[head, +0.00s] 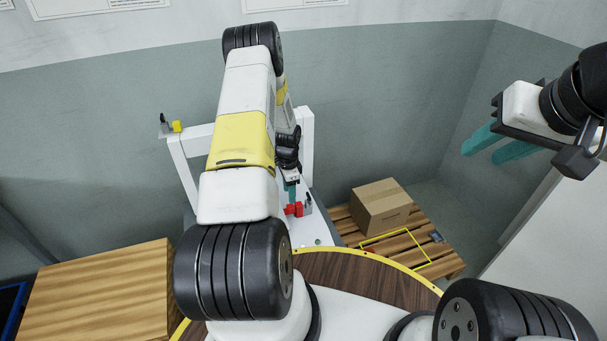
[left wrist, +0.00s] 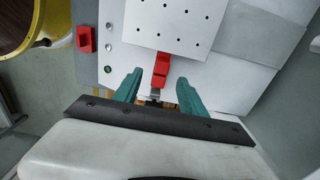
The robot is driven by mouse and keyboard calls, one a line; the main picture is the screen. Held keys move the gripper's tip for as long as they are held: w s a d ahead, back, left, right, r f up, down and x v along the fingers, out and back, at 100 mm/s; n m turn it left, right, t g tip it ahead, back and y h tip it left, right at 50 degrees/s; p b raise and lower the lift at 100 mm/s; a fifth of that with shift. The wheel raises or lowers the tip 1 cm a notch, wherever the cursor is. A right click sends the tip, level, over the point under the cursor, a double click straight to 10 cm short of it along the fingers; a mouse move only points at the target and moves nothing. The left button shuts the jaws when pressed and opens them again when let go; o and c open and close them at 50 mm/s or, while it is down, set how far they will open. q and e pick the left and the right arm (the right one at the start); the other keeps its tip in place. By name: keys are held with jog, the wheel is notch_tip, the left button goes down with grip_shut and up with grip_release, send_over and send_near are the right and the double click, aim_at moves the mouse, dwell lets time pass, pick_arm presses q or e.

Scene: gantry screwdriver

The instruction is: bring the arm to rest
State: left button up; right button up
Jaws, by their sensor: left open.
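My left gripper (head: 291,188) is at the white gantry station, partly hidden by my own arm. In the left wrist view its two teal fingers (left wrist: 160,77) stand apart, so it is open. A red part with a grey metal end (left wrist: 161,66) shows between the fingertips, with gaps on both sides; I cannot tell its depth. In the head view, red parts (head: 294,210) show just below the left fingers. My right gripper (head: 481,146) hangs in free air at the upper right, its two teal fingers apart and empty.
The white gantry frame (head: 307,140) stands behind my left arm. A holed white plate (left wrist: 175,22) and a red block (left wrist: 86,39) are near the left gripper. A cardboard box (head: 381,208) sits on a wooden pallet (head: 447,263). A wooden block (head: 95,290) stands at left.

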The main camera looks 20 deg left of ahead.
dwell(0.3)
pick_arm(q)
jog(key=s+d+r+n+t, duration=0.1)
jog(key=d+r+n, duration=0.15)
jog(key=r, duration=1.35)
jog(key=s+d+r+n+t, duration=0.2)
jog(key=d+r, duration=0.2)
jog(key=r, duration=1.2)
jog(key=s+d+r+n+t, duration=0.1)
jog(key=s+d+r+n, duration=0.25)
jog(key=s+r, duration=0.75)
jog(key=s+d+r+n+t+h, duration=0.1)
jog(key=s+d+r, duration=0.1)
jog(key=s, duration=0.4)
jog(key=s+d+r+n+t+h, duration=0.1)
jog(key=s+d+r, duration=0.2)
jog(key=s, duration=0.4)
jog(key=shift+r, duration=0.3)
